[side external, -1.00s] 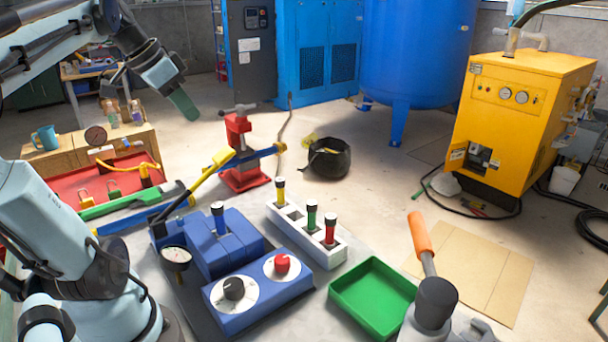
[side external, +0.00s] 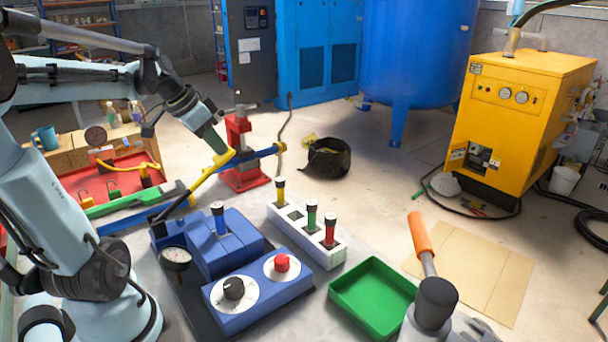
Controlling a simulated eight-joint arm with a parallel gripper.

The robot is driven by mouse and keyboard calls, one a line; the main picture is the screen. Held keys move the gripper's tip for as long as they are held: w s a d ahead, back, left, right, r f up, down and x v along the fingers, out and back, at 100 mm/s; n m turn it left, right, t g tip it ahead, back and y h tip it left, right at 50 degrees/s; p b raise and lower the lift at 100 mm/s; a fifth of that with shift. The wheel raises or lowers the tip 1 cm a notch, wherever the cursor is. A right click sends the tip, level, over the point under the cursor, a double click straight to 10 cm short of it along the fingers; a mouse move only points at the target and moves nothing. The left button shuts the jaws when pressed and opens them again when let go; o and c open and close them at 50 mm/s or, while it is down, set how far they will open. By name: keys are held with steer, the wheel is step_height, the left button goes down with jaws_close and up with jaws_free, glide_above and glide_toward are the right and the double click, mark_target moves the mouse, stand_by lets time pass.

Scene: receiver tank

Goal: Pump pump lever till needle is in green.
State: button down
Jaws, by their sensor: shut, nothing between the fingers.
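The pump lever (side external: 205,180) is a yellow-gripped bar. It rises at a slant from the left end of the blue pump block (side external: 229,250) to an upper right end. My gripper (side external: 215,145) is shut and empty, pointing down at the lever's upper end. It looks to be touching or just above it; I cannot tell which. A round white-faced gauge (side external: 176,258) stands at the block's front left. Its needle and any green zone are too small to read.
A blue box with a black knob (side external: 234,289) and a red knob (side external: 282,263) stands in front. A white rack (side external: 325,253) and a green tray (side external: 372,298) lie to the right. A red stand (side external: 241,155) is close behind the lever.

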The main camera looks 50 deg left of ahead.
steer(key=shift+w+f, duration=0.3)
steer(key=shift+f, duration=0.05)
steer(key=w+f+g, duration=0.4)
steer(key=f+g, duration=0.1)
steer(key=f, duration=0.3)
steer(key=shift+w+f, duration=0.1)
steer(key=shift+w, duration=0.05)
stand_by(0.4)
steer(key=r, duration=0.5)
steer(key=s+r, duration=0.1)
steer(key=r, duration=0.8)
steer(key=shift+s+r, duration=0.15)
steer(key=shift+r, duration=0.15)
